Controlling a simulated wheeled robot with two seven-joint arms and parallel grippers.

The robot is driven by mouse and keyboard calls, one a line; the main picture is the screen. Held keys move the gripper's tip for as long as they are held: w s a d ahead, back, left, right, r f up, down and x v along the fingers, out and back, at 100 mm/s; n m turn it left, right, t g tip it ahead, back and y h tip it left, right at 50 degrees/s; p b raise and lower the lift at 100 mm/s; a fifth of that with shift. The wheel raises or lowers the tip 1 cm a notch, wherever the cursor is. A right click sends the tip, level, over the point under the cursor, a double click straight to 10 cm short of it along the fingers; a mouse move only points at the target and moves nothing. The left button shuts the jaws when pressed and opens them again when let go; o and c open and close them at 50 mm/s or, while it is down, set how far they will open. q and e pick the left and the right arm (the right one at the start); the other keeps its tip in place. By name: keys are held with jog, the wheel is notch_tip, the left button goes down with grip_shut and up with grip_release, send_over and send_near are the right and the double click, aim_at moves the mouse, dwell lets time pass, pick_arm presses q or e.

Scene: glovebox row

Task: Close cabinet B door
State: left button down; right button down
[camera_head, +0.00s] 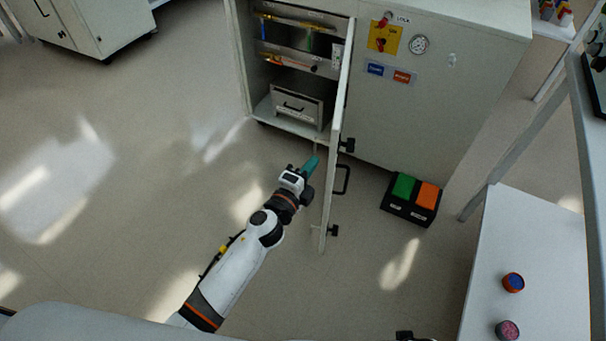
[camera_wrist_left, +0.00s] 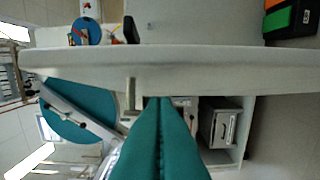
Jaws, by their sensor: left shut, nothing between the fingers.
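The cabinet (camera_head: 455,95) stands at the top, and its door (camera_head: 336,125) is swung wide open toward me, seen nearly edge-on. A black pull handle (camera_head: 343,180) is on the door's right, outer side. My left gripper (camera_head: 310,165) has its teal fingers shut and empty, on the inner, left side of the door near its free part. In the left wrist view the door (camera_wrist_left: 230,70) runs across the picture just beyond the shut fingertips (camera_wrist_left: 158,102); I cannot tell if they touch it.
Inside the cabinet are shelves and a metal drawer box (camera_head: 297,105). A pedal box with green and orange pads (camera_head: 411,199) sits on the floor right of the door. A white table (camera_head: 530,260) stands at the right. Floor left of the door is clear.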

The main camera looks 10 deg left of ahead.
pick_arm(q)
jog(key=x, duration=0.3)
jog(key=shift+w+d, duration=0.1)
jog(key=shift+w, duration=0.25)
